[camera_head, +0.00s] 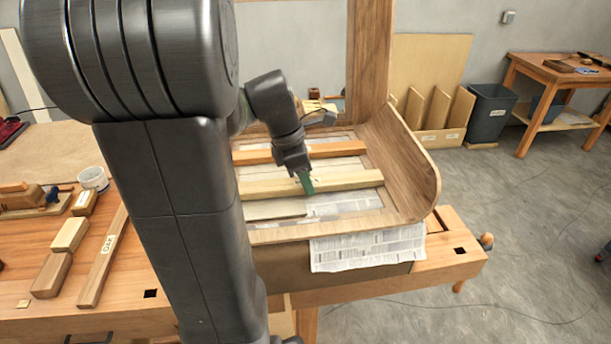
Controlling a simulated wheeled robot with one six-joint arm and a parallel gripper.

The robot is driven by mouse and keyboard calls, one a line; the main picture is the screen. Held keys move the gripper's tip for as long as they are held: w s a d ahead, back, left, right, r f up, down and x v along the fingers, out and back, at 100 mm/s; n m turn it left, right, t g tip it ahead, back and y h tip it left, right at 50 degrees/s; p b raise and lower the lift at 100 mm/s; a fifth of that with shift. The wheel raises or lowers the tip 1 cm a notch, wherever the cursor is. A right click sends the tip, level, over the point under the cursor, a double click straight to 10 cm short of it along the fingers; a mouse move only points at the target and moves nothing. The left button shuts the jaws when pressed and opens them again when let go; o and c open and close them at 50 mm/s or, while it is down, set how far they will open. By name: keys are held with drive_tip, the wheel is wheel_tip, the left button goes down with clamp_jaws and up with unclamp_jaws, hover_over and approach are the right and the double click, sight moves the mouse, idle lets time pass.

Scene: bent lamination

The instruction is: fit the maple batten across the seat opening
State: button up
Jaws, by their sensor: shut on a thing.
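The pale yellowish batten, which looks like the maple one (350,182), lies across the seat opening of the bent wooden chair frame (408,172). Its right end is at the frame's right side; its left end is close beside my arm. My gripper (307,184), with green fingertips, points down and is shut on this batten near its middle. I cannot tell whether the batten rests fully on the frame or is slightly above it. The seat opening (335,206) shows newspaper below, in front of the batten.
A more orange batten (340,149) crosses the opening farther back. Newspaper (368,248) hangs over the bench's front. Wooden blocks (70,234) and a bar marked OAK (103,256) lie on the bench at left. My arm hides the middle.

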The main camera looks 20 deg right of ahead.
drive_tip(key=o, duration=1.2)
drive_tip(key=shift+c, duration=0.2)
wheel_tip(320, 180, up, 8)
drive_tip(key=p, duration=0.7)
drive_tip(key=shift+r+p, duration=0.25)
drive_tip(key=shift+p, duration=0.15)
wheel_tip(320, 180, up, 8)
drive_tip(key=shift+f, duration=0.25)
wheel_tip(320, 180, down, 10)
drive_tip(key=shift+r+b, duration=0.1)
drive_tip(key=shift+b, duration=0.9)
drive_tip(key=shift+f+b, duration=0.7)
drive_tip(key=shift+f, duration=0.1)
